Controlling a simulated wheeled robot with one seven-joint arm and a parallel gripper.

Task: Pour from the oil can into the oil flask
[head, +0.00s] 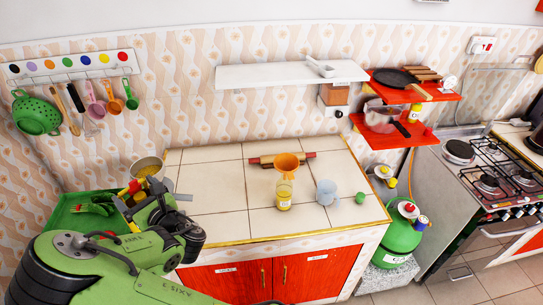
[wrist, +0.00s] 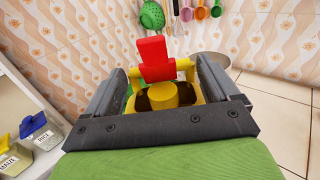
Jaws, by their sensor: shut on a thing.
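The oil can, yellow with a red top, is in my gripper at the left of the head view (head: 131,188). My gripper (wrist: 165,80) is shut on the can, with its dark fingers on both sides of it in the wrist view. The oil flask (head: 284,195), clear glass with yellow liquid low inside, stands upright on the tiled counter. An orange funnel (head: 287,163) sits at its mouth. The can is well to the left of the flask and apart from it. The can's spout and exact tilt are hard to tell.
A metal pot (head: 147,168) is close behind my gripper. A rolling pin (head: 262,161) lies behind the flask; a pale mug (head: 326,192) and a small green object (head: 360,198) stand to its right. The counter (head: 220,195) is clear between gripper and flask. A white shelf (head: 270,75) hangs above.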

